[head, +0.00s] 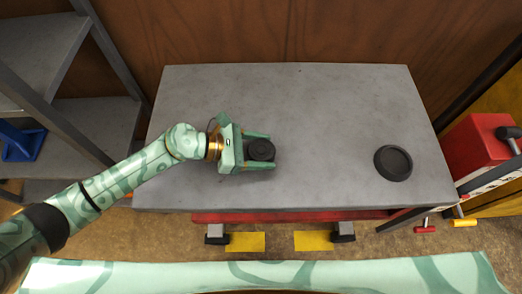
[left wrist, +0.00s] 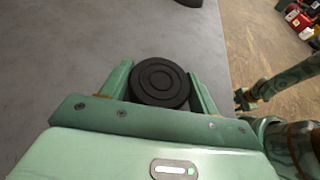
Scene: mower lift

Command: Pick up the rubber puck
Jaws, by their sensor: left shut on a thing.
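A black rubber puck (head: 261,150) is between the fingers of my left gripper (head: 262,152), over the grey table (head: 320,100). In the left wrist view the puck (left wrist: 160,82) shows concentric rings on its top, and the two green fingers of my left gripper (left wrist: 160,90) are shut on its sides. I cannot tell whether the puck touches the table. A second black round piece (head: 393,162), with a raised rim, lies on the table to the right, apart from the gripper.
A grey metal shelf (head: 80,115) with a blue object (head: 20,143) stands at the left. A red box (head: 478,147) stands right of the table. Below the front edge are yellow plates (head: 246,241). The table's middle and back are clear.

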